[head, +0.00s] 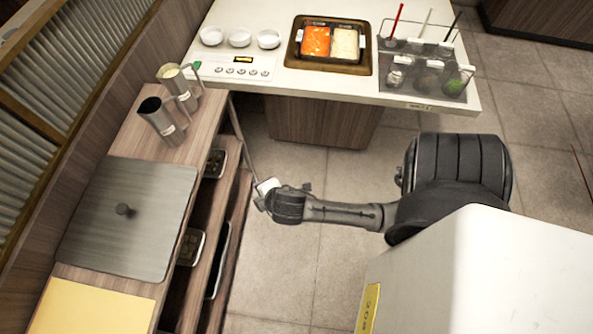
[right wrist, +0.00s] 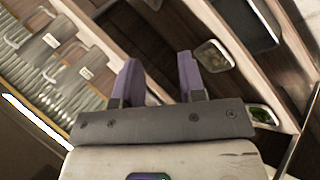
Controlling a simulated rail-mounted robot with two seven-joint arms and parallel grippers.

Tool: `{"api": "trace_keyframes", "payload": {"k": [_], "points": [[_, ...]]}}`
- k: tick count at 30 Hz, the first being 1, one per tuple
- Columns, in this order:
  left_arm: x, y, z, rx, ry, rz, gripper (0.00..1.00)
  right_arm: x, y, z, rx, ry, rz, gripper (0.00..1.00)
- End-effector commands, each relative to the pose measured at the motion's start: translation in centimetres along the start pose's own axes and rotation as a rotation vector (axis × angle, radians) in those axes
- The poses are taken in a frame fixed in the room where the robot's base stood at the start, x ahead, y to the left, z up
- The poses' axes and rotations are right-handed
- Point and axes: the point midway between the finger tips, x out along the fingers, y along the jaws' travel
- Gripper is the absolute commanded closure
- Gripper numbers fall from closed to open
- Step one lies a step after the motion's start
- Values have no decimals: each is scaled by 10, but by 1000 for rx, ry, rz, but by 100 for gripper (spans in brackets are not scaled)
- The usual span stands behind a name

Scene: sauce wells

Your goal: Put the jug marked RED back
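Two metal jugs with handles and small pale labels stand upright on the wooden counter at the left of the head view. The front jug (head: 160,120) looks dark inside; the rear jug (head: 174,85) has a cream-coloured inside. The labels are too small to read, so I cannot tell which is marked RED. Both jugs also show in the right wrist view, one (right wrist: 75,72) nearer than the other (right wrist: 38,48). My right gripper (head: 265,188) is over the gap beside the counter, apart from the jugs. In its wrist view the purple fingers (right wrist: 158,65) are apart and empty. My left gripper is not in view.
A pot (head: 294,62) with a red and a white well sits in the far table. Three white bowls (head: 240,40), a button panel (head: 240,68) and a rack (head: 428,88) flank it. A metal lid (head: 150,225) and a yellow board (head: 75,312) lie on the counter; open shelves (head: 222,205) are below.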

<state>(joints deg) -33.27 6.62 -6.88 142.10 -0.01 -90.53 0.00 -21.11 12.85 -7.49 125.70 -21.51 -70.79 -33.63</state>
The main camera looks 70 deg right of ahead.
Motion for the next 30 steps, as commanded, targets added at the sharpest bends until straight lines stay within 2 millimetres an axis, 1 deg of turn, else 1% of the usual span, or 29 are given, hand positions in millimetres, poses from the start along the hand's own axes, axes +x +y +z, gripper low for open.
{"api": "trace_keyframes", "payload": {"k": [1, 3, 6, 9, 12, 16, 30], "points": [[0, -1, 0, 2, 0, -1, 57, -21, -22, 3, 148, 1, -101, 63], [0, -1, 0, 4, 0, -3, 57, -46, -46, 6, 330, -14, -226, 63], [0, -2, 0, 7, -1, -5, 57, -77, -70, 8, 524, -49, -368, 63], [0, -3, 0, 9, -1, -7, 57, -99, -84, 10, 648, -83, -463, 63], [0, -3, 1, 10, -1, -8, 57, -112, -92, 10, 714, -106, -515, 63], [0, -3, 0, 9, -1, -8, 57, -117, -95, 11, 742, -118, -536, 63], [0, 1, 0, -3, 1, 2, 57, -116, -94, 10, 739, -117, -534, 63]]}}
